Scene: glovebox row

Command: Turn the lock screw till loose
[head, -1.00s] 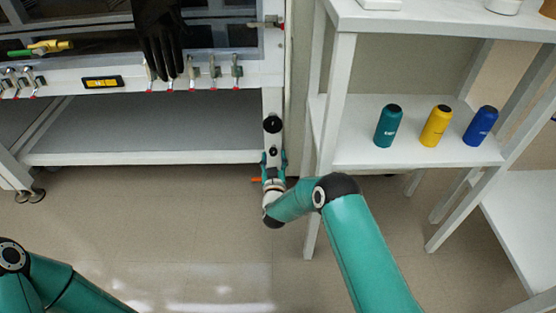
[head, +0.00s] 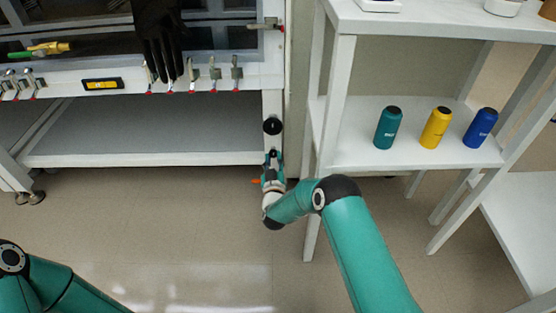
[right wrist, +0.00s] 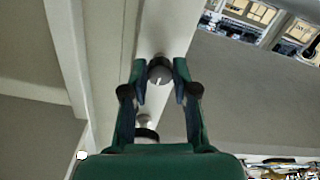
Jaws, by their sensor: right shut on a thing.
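The lock screw is a small dark round knob (right wrist: 160,70) with a pale mark on its face, in front of a white post in the right wrist view. My right gripper (right wrist: 160,80) has its two fingers closed on opposite sides of this knob. In the head view my right gripper (head: 273,160) is at the white post under the glovebox's right end. A larger black knob (head: 272,125) sits just above it on the post. Behind the gripper in the wrist view, a second knob (right wrist: 146,134) is partly hidden. My left gripper is out of view.
The glovebox (head: 190,78) with its clamps and a hanging black glove is at upper left. A white shelf unit (head: 345,150) stands close right of the post, holding teal (head: 388,128), yellow (head: 436,128) and blue (head: 481,127) bottles. Open floor lies in front.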

